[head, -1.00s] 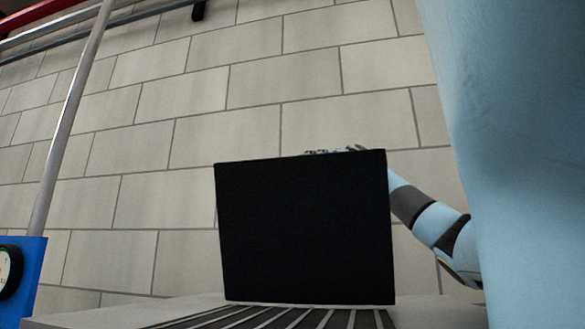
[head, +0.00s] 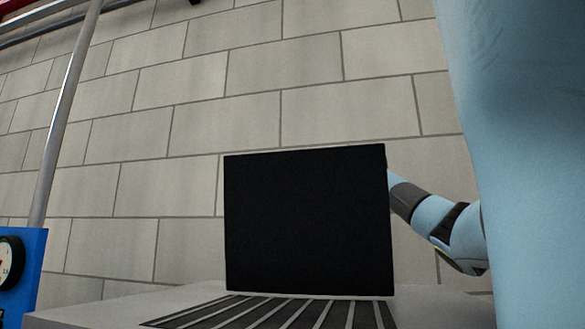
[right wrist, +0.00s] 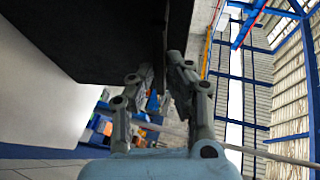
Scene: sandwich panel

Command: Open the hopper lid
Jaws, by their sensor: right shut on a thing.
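The hopper lid (head: 308,222) is a flat black panel. In the head view it stands raised, close to upright, at the back of the slatted hopper grate (head: 275,312). My right arm comes in from the right and passes behind the lid, so the lid hides that gripper there. In the right wrist view my right gripper (right wrist: 160,82) has its fingers at the edge of the dark lid (right wrist: 95,30), shut on it. The exact contact is dark and hard to make out. My left gripper is in neither view.
The pale hopper top (head: 110,305) surrounds the grate. A blue box with a round gauge (head: 12,262) and a metal pole (head: 65,120) stand at the left. A block wall (head: 300,70) fills the background.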

